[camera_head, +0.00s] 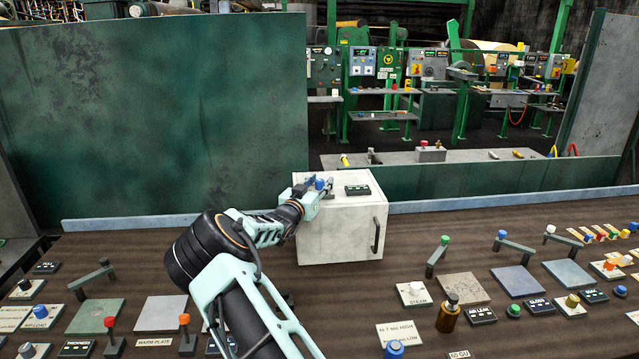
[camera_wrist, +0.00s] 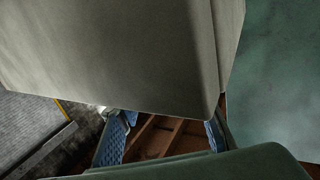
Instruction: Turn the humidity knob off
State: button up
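My gripper (camera_head: 317,187) is over the left part of the box top. In the wrist view my gripper (camera_wrist: 163,140) has its two blue-padded fingers spread apart, with brown surface showing between them and no knob visible there. A large pale grey surface (camera_wrist: 120,50) fills the top of that view. Whether my fingers touch the knob is unclear.
The box has a dark handle (camera_head: 376,235) on its right side. The brown bench (camera_head: 240,325) holds several knobs, levers and label plates left and right of my arm. A green panel (camera_head: 150,110) rises behind on the left. A low green wall (camera_head: 480,185) runs behind the box.

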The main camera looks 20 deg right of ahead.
grip_shut()
